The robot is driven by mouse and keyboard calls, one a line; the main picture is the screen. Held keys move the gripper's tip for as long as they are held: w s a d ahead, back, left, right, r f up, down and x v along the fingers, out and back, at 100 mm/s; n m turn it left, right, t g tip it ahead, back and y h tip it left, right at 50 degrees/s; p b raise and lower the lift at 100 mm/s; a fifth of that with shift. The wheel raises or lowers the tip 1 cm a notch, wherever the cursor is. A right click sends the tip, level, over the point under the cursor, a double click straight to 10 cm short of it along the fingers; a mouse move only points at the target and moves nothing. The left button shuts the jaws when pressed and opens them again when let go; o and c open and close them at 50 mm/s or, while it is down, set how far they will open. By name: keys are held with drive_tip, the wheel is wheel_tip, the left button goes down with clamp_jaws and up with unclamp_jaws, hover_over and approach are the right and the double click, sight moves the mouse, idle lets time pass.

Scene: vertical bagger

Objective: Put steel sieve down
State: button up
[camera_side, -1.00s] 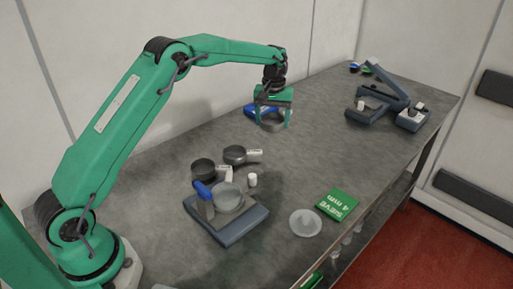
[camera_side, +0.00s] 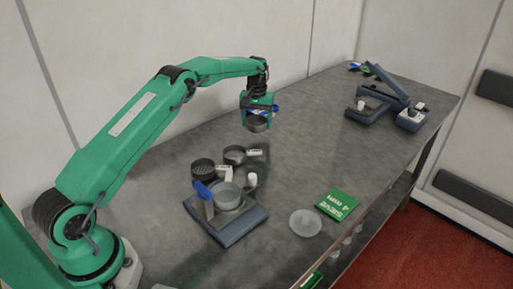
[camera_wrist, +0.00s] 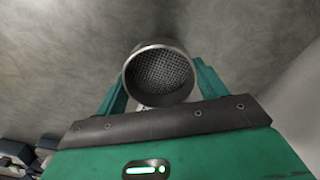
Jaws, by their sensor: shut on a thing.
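The steel sieve (camera_side: 257,124) is a round metal ring with a dark mesh, and it hangs between the fingers of my gripper (camera_side: 257,118). In the wrist view the sieve (camera_wrist: 160,72) shows its mesh face, with one green finger on each side. My gripper is shut on it and holds it above the back part of the grey table (camera_side: 310,135). The gap between sieve and table is hard to judge.
Two dark round sieves (camera_side: 203,169) (camera_side: 235,155) with white tags stand nearer. A green sign (camera_side: 337,204) reads "SIEVE 4 mm". Table surface right of my gripper is clear.

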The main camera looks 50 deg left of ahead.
drive_tip(key=shift+f, duration=2)
drive_tip(key=shift+f, duration=0.1)
drive_tip(key=o, duration=1.1)
wheel_tip(320, 180, up, 12)
drive_tip(key=shift+r, duration=0.15)
